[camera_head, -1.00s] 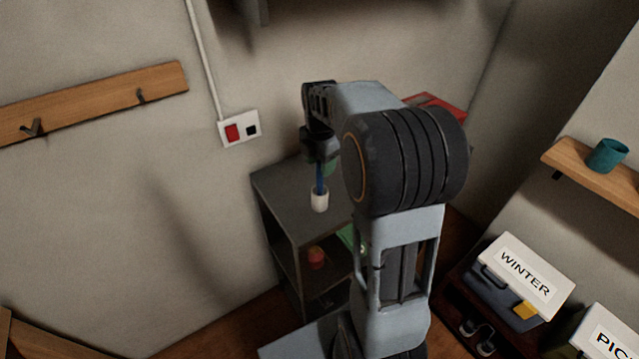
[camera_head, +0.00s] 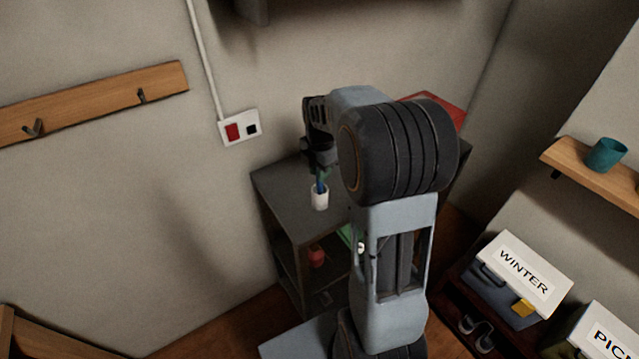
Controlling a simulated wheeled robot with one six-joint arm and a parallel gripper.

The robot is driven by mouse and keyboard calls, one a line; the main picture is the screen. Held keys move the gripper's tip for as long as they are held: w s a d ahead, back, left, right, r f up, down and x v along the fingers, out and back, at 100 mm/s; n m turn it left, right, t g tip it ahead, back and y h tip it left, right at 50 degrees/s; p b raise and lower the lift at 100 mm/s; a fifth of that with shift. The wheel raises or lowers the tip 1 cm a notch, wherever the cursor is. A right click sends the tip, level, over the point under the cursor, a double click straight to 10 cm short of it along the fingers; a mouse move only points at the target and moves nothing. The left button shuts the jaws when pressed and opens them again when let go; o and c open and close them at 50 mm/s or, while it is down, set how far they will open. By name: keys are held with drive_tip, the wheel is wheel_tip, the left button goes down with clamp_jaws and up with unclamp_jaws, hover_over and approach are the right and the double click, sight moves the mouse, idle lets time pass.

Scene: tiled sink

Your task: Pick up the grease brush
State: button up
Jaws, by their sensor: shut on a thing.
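The grease brush appears to be the thin blue-handled item (camera_head: 321,187) standing upright in a small white cup (camera_head: 320,199) on top of the grey cabinet. Only a short piece of blue shows between the cup and my gripper. My gripper (camera_head: 321,174) points down right above the cup and is shut on the blue handle. A bit of green shows beside the handle at the fingertips. My own arm hides part of the cabinet top, and the brush's lower end is hidden in the cup.
The grey cabinet (camera_head: 285,190) stands against the wall, with a red item (camera_head: 316,256) on its lower shelf. A red box (camera_head: 446,110) lies at its back right. A wall socket (camera_head: 239,128) is left of my gripper. Labelled boxes (camera_head: 525,265) and a shelf with a teal cup (camera_head: 606,155) are at right.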

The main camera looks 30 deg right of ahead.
clamp_jaws()
wheel_tip(320, 180, up, 10)
drive_tip(key=shift+b, duration=0.5)
idle(0.4)
